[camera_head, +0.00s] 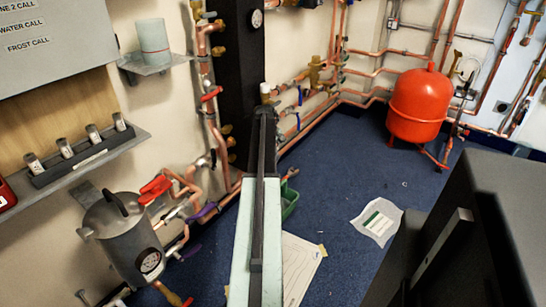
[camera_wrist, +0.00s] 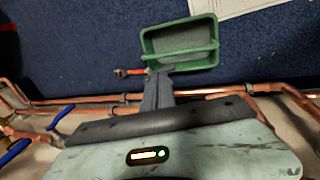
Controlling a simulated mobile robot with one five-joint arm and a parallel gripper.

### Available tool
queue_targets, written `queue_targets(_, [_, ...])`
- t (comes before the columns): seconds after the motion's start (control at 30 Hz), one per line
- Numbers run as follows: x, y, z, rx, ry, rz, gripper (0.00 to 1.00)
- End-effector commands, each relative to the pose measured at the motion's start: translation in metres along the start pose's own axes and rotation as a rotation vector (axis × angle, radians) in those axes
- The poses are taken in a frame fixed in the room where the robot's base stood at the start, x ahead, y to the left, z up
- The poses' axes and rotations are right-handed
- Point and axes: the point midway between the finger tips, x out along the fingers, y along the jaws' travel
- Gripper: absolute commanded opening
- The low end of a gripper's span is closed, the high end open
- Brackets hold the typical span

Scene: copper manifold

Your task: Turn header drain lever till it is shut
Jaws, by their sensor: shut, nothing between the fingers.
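Several levers show on the copper pipes, and I cannot tell which is the header drain lever. In the head view a red lever (camera_head: 155,188) and a purple lever (camera_head: 203,213) sit beside the grey vessel, and another red lever (camera_head: 211,94) is higher up. Blue levers (camera_head: 299,96) are on the pipes behind my arm. My gripper (camera_wrist: 158,80) shows in the wrist view as dark grey fingers, closed and empty, over the pipes near the green tray. A small orange-red-ended piece (camera_wrist: 122,72) lies left of the fingertips. A blue lever (camera_wrist: 16,152) is at far left.
A green tray (camera_head: 290,200) lies on the blue carpet against the pipes. A grey vessel (camera_head: 125,240) with a gauge stands at left. A red tank (camera_head: 418,105) is at back right. A dark column (camera_head: 237,70) stands centrally.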

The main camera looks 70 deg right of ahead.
Motion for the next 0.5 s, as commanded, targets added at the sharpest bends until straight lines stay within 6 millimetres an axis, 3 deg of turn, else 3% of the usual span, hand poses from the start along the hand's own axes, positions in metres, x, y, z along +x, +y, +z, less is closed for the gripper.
queue_targets(0.5, [-0.016,0.004,0.001,0.001,0.0,0.001,0.0])
